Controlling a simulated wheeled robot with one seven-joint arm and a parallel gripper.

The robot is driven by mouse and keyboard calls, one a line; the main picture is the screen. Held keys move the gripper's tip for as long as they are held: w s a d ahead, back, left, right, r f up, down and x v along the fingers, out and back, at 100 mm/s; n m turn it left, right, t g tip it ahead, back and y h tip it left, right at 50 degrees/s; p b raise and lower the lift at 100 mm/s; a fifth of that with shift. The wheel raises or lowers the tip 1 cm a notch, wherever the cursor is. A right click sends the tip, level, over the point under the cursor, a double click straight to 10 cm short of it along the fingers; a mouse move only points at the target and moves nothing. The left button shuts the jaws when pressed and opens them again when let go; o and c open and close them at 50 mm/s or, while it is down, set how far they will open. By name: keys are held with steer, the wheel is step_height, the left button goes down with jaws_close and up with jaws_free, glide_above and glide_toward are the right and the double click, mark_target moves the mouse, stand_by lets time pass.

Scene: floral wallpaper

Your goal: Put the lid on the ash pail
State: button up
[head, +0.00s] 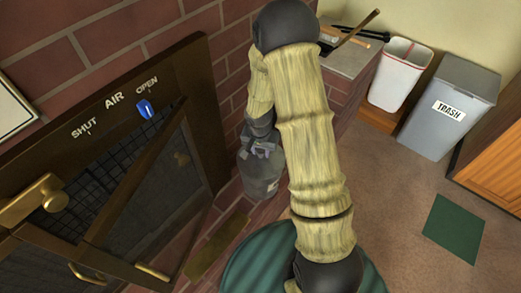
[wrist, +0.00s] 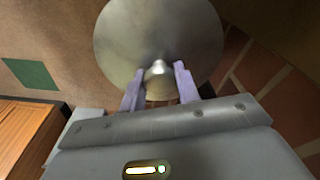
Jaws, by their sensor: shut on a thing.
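The lid (wrist: 150,35) is a round grey metal disc with a small knob (wrist: 160,70), filling the top middle of the wrist view. My gripper (wrist: 158,85) has its two purple fingers on either side of the knob and is shut on it. In the head view my gripper (head: 262,150) is partly hidden behind my arm. I cannot tell whether the lid touches the pail's rim. The pail is not visible in the wrist view.
A stove with its glass door (head: 130,190) ajar stands at the left against the brick wall. A brick ledge (head: 350,62) holding tools is behind my arm. A white bin (head: 400,75), a grey trash bin (head: 450,105) and a green mat (head: 454,229) are at the right. Open carpet lies between.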

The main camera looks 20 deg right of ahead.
stand_by(0.3)
steer(key=o, duration=1.7)
steer(key=shift+c, duration=0.2)
steer(key=shift+r+p, duration=3)
steer(key=shift+r, duration=0.5)
jaws_close()
